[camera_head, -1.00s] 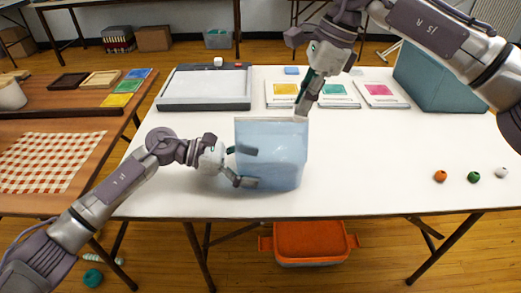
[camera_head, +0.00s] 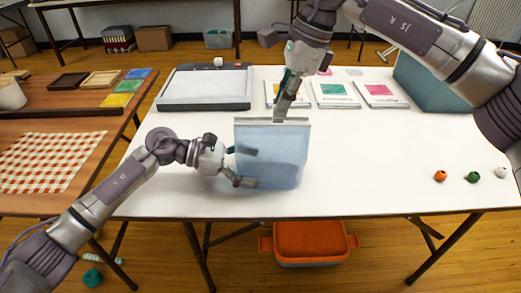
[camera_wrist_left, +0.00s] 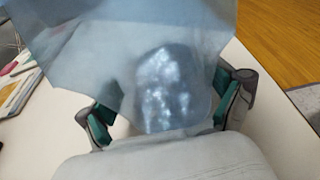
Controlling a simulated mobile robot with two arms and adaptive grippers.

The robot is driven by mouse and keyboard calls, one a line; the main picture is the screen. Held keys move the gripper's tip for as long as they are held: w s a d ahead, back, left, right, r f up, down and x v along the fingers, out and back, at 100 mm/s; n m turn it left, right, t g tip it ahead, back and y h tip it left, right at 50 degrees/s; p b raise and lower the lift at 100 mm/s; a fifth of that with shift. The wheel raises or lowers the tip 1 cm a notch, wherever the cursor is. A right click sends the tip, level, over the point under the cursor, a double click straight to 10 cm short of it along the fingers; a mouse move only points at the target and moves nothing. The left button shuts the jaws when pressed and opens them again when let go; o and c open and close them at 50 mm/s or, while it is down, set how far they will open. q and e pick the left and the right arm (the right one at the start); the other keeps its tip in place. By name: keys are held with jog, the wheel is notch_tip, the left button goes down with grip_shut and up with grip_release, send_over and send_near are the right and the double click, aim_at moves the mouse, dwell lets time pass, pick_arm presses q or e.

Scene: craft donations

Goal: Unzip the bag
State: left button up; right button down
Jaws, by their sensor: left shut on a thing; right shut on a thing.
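The pale blue translucent bag (camera_head: 283,160) stands upright on the white table, its grey top band (camera_head: 296,122) level. It also fills much of the left wrist view (camera_wrist_left: 110,55). My left gripper (camera_head: 248,167) is shut on the left side of the bag; in the left wrist view its teal-padded fingers (camera_wrist_left: 165,112) are on either side of the bag. My right gripper (camera_head: 279,119) points down at the middle of the top band, shut on the zip pull, which its fingertips hide. I cannot tell how far the zip is parted.
A paper trimmer (camera_head: 205,92) and several white cards with coloured squares (camera_head: 333,95) lie behind the bag. A teal box (camera_head: 432,80) is at the back right. Orange, green and white beads (camera_head: 473,177) lie at the right. The table's front middle is clear.

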jog(key=shift+a, duration=2.9)
jog(key=c, duration=1.1)
grip_release()
jog(key=shift+c, duration=0.7)
jog(key=shift+r, duration=0.1)
notch_tip(320, 180, up, 7)
pick_arm(q)
jog(key=o, duration=0.5)
jog(key=shift+a, duration=0.1)
